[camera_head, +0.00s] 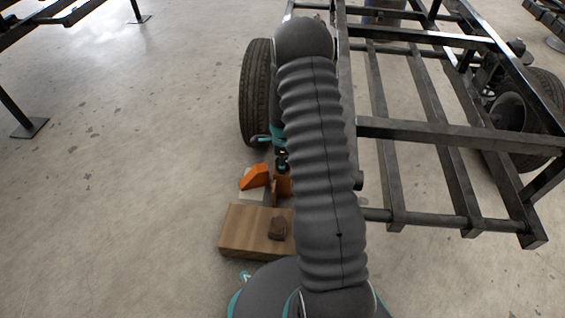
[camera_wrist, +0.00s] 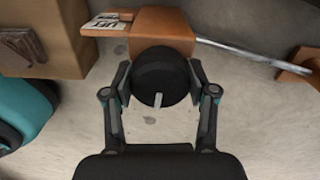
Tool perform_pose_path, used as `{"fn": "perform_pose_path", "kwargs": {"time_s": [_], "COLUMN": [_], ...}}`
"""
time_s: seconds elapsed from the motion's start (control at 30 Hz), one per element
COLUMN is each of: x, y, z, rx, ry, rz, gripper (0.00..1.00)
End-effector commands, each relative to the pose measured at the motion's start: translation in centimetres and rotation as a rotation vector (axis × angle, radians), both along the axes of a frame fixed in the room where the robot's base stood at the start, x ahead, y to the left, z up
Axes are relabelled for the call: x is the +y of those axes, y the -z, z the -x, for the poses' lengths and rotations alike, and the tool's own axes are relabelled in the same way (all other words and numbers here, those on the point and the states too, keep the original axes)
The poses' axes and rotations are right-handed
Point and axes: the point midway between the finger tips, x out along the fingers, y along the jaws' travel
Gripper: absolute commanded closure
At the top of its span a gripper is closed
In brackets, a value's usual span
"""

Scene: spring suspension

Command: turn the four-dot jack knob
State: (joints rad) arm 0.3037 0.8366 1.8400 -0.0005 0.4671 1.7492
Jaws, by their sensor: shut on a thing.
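In the wrist view a black round knob (camera_wrist: 158,77) with one white line on its face sits against the orange jack body (camera_wrist: 165,22). My gripper (camera_wrist: 160,84) is shut on the knob, one finger on each side. The white line points down, toward my palm. No four-dot mark can be made out. A white label (camera_wrist: 107,22) with dark print lies on the orange part to the left. In the head view the orange jack (camera_head: 256,177) stands on the floor near the tire; my arm hides the knob and most of the gripper.
A wooden block (camera_head: 238,229) bearing a small brown piece (camera_head: 278,229) is in front of the jack. A tire (camera_head: 257,92) and dark metal frame (camera_head: 430,133) stand behind and right. A metal bar (camera_wrist: 240,52) extends right.

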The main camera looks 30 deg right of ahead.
Motion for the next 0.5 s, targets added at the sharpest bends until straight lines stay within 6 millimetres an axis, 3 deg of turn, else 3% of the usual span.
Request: {"fn": "perform_pose_path", "kwargs": {"time_s": [0.03,0.07,0.13,0.5], "x": [0.22,0.23,0.15,-0.47], "y": [-0.27,-0.27,-0.27,-0.34], "z": [-0.69,-0.68,-0.63,-0.10], "rx": [-0.016,-0.016,-0.015,-0.006], "ry": [-0.001,-0.002,-0.001,0.008], "rz": [0.003,0.003,0.002,0.001], "gripper": [0.78,0.35,0.18,0.18]}}
